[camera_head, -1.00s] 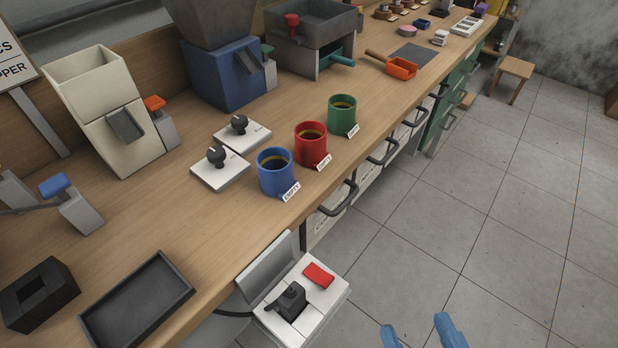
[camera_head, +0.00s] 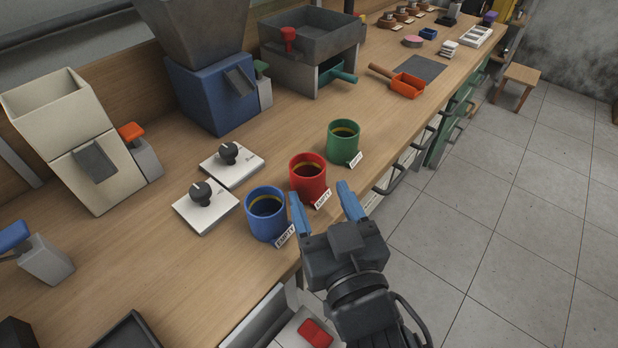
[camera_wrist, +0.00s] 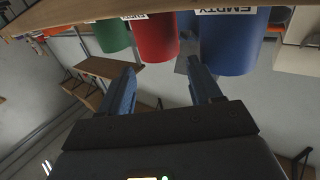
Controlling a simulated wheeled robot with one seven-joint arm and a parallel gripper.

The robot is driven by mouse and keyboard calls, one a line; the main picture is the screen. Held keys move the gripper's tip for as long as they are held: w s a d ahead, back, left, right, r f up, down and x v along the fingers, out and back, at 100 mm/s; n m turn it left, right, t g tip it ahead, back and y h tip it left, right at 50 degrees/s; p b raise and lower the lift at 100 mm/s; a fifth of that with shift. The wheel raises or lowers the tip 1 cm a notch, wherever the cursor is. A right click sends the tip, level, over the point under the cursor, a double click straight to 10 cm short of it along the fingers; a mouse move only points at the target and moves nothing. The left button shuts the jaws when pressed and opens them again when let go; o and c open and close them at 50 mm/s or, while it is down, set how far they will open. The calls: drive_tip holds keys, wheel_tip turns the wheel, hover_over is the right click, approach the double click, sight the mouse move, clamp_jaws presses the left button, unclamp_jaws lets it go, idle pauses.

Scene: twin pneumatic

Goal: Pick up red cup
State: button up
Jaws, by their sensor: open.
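The red cup (camera_head: 308,177) stands upright on the wooden counter, between the blue cup (camera_head: 266,214) and the green cup (camera_head: 342,142). A white tag hangs at its front. My gripper (camera_head: 324,204) is open and empty at the counter's front edge, its blue fingers pointing toward the red cup and apart from it. In the wrist view, the red cup (camera_wrist: 155,38) is at the top, ahead of my gripper (camera_wrist: 162,85). The blue cup (camera_wrist: 228,42) is to its right, and the green cup (camera_wrist: 112,36) to its left.
Two white plates with black knobs (camera_head: 231,163) lie behind the cups. A blue grinder-like machine (camera_head: 212,95) and a beige hopper (camera_head: 75,140) stand farther back. An orange scoop (camera_head: 406,86) lies beyond the green cup. Drawer handles (camera_head: 398,177) stick out from the counter front.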

sight(312, 177)
drive_tip(key=shift+p+x, duration=0.3)
drive_tip(key=shift+x, duration=2.65)
drive_tip(key=c, duration=0.7)
drive_tip(key=shift+r, duration=0.1)
drive_tip(key=shift+r, duration=0.45)
drive_tip(key=r, duration=0.3)
drive_tip(key=shift+s+d+r+p, duration=0.15)
drive_tip(key=shift+d+r+p, duration=0.15)
drive_tip(key=shift+d+p, duration=0.05)
drive_tip(key=s+d+r, duration=0.1)
drive_tip(key=d+r, duration=0.1)
drive_tip(key=d, duration=0.1)
drive_tip(key=s+d+r, duration=0.2)
drive_tip(key=d, duration=0.1)
drive_tip(key=s+d+r, duration=0.2)
drive_tip(key=d, duration=0.1)
drive_tip(key=shift+d+r, duration=0.15)
drive_tip(key=shift+d, duration=0.25)
